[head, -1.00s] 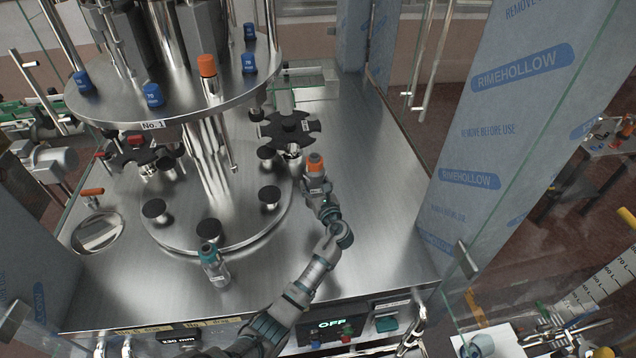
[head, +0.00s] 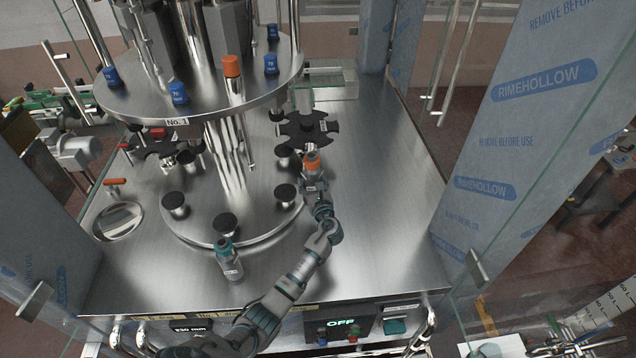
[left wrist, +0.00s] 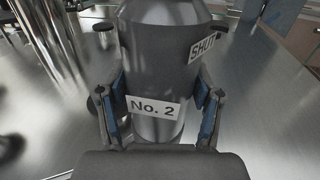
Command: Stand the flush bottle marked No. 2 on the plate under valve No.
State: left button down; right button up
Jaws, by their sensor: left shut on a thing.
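The flush bottle marked No. 2 (left wrist: 158,75) is grey with an orange top, which shows in the head view (head: 312,162). My left gripper (head: 317,190) is shut on it, one finger on each side in the left wrist view (left wrist: 160,100). The bottle looks upright, just right of a black round plate (head: 286,193). Its base is hidden, so its height is unclear. More black plates (head: 226,223) stand around the carousel's base. Above is a round steel head with a No. 1 label (head: 177,121) and an orange-topped part (head: 231,70). My right gripper is not in view.
A teal-capped bottle (head: 229,262) stands on the steel deck (head: 390,215) at the front. A black star wheel (head: 305,128) is just behind the held bottle. Film-wrapped posts (head: 500,140) and glass panels flank the deck. The deck's right side is clear.

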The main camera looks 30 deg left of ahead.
pick_arm(q)
jog(key=shift+s+a+f, duration=0.1)
jog(key=shift+s+a, duration=0.05)
jog(key=shift+a, duration=5.4)
jog(key=shift+f, duration=0.2)
jog(key=shift+s+d+f, duration=0.1)
jog(key=shift+f, duration=0.3)
jog(key=shift+c, duration=0.5)
grip_release()
jog(key=v, duration=1.1)
jog(key=shift+s+d, duration=0.25)
jog(key=shift+d, duration=0.1)
jog(key=shift+f, duration=0.1)
